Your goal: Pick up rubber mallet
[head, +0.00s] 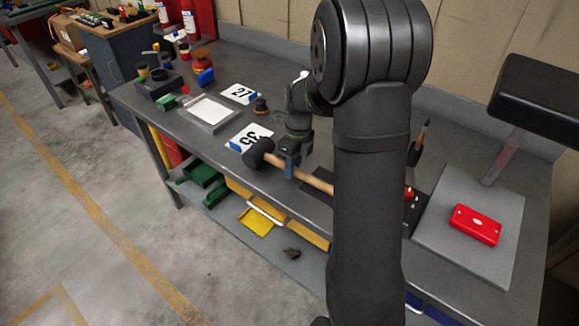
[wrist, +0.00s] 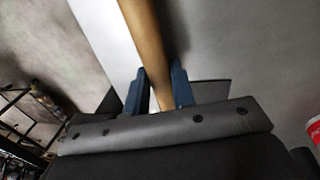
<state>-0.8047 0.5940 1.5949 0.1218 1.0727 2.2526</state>
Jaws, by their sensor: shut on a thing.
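The rubber mallet has a black head (head: 259,152) and a light wooden handle (head: 315,180). In the head view it is at the front part of the grey workbench, its head to the left, and my arm hides the handle's far end. My gripper (head: 289,170) is shut on the handle close to the head. In the wrist view the blue fingers (wrist: 158,92) sit on both sides of the wooden handle (wrist: 146,40). The mallet's head is not seen there. I cannot tell whether the mallet touches the bench.
A red box (head: 476,225) lies on a grey board at right. Green bins (head: 200,173) and yellow trays (head: 257,221) are on the shelf below.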

